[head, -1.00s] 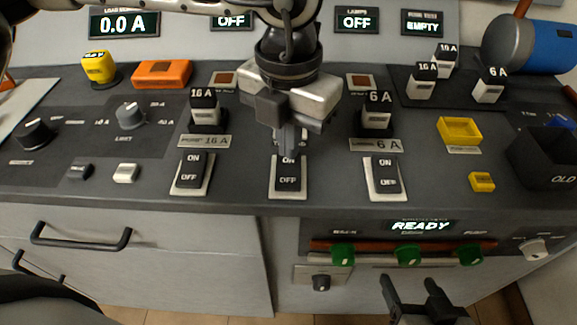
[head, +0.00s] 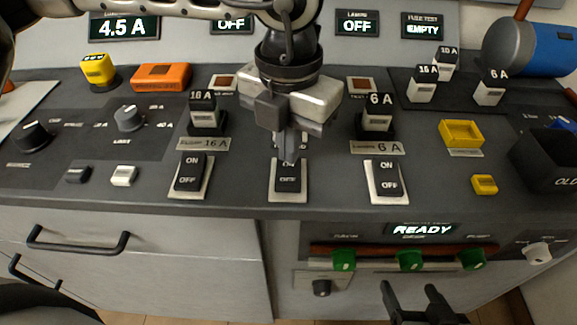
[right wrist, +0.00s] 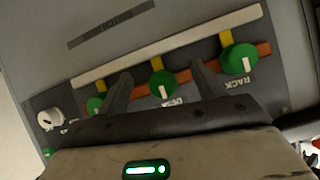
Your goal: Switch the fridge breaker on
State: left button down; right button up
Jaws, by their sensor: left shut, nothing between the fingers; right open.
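Three black rocker breakers on white plates line the counter's front: left (head: 188,173), middle (head: 288,182) and right (head: 387,178). The right one's label reads LAMPS 6 A; the left one's ends in 16 A. The middle one's label and fuse spot are hidden behind my left gripper (head: 289,160), so I cannot read whether it is the fridge breaker. My left gripper points down, shut and empty, its tips at the upper ON end of the middle rocker. My right gripper (head: 425,290) is open and empty before the cabinet front; its fingers also show in the right wrist view (right wrist: 160,92).
Green knobs (head: 410,260) sit on the front below a READY display (head: 422,229).

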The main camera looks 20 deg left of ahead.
pick_arm(q)
notch_tip(320, 180, up, 6)
jog(key=p, duration=0.2)
jog(key=shift+r+p, duration=0.15)
jog(key=shift+p, duration=0.2)
dwell(0.5)
